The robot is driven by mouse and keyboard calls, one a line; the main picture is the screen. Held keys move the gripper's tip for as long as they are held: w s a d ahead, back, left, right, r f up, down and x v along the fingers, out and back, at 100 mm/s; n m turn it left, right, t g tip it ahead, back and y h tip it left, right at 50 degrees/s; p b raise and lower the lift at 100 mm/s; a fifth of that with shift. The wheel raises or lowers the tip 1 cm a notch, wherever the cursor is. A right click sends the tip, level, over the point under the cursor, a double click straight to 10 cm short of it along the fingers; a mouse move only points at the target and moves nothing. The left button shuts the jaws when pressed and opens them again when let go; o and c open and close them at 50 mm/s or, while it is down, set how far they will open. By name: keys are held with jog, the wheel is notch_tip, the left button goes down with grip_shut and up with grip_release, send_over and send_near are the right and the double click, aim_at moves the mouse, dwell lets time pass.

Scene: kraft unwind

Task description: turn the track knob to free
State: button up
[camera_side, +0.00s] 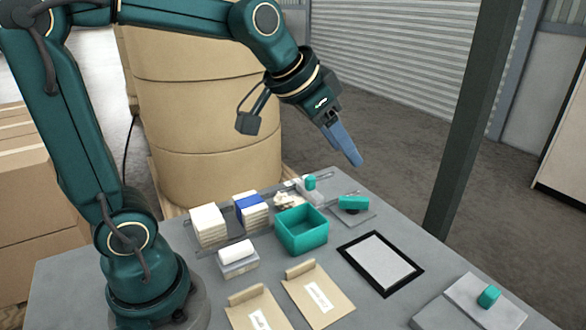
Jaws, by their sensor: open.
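My gripper (357,162) has blue fingers and hangs open and empty in the air above the far right part of the table, pointing down and right. Several teal parts could be the track knob, and I cannot tell which it is. A small upright teal knob (310,183) stands on a pale block at the table's far edge. A wider teal block (353,202) sits over a dark round part on a grey plate, below my fingertips in the picture. Another teal knob (489,297) stands on a grey plate at the front right. No markings can be read on any of them.
A teal open bin (301,239) stands mid-table. A black-framed panel (381,262) and two kraft envelopes (318,294) lie flat. A dark post (470,125) rises behind the table.

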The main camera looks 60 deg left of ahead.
jog(key=s+d+f, duration=0.2)
jog(key=s, duration=1)
jog(key=shift+f+n, duration=0.3)
jog(key=shift+f, duration=0.05)
jog(key=shift+o, duration=0.3)
jog(key=shift+s, duration=0.1)
